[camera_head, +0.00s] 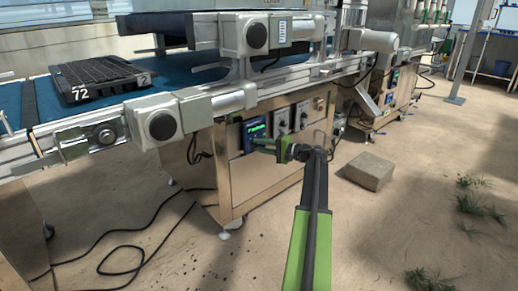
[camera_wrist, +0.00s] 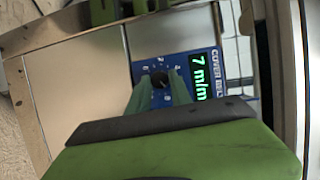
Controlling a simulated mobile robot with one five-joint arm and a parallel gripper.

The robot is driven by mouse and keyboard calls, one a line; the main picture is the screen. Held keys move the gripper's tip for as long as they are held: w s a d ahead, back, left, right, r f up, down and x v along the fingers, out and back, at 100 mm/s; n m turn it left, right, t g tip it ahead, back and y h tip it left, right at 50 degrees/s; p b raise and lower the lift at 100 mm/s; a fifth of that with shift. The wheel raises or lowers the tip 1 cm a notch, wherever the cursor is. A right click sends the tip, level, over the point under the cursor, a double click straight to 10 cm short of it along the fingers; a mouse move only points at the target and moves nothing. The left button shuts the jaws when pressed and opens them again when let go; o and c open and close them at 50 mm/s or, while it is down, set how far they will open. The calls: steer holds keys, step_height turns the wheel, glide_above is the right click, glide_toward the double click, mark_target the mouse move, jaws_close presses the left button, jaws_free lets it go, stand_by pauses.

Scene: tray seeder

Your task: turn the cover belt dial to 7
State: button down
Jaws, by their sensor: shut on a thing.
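The cover belt panel (camera_wrist: 184,59) is a blue plate lettered "COVER BEL", the rest of the label being cut off or hidden. Its lit green display (camera_wrist: 201,76) reads "7 m/m". The dark round dial (camera_wrist: 160,79) sits beside the display, with white numbers around it. My gripper (camera_wrist: 161,85) is shut on the dial, one green finger on either side of it. In the head view the panel (camera_head: 256,127) is on the steel cabinet front, and my gripper (camera_head: 264,143) reaches it from the right. The dial itself is hidden there.
Other control panels (camera_head: 281,121) with knobs sit just right of the blue panel. The conveyor rail and a motor housing (camera_head: 163,124) overhang the cabinet (camera_head: 243,183). A black tray (camera_head: 100,77) marked 72 lies on the blue belt. A concrete block (camera_head: 368,171) and cables lie on the floor.

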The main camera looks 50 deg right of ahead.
stand_by(0.3)
steer(key=c, duration=1.2)
jaws_free()
steer(key=shift+o, duration=0.2)
steer(key=p+v, duration=0.1)
steer(key=v, duration=1.6)
steer(key=shift+s, duration=0.2)
steer(key=shift+d+r, duration=0.1)
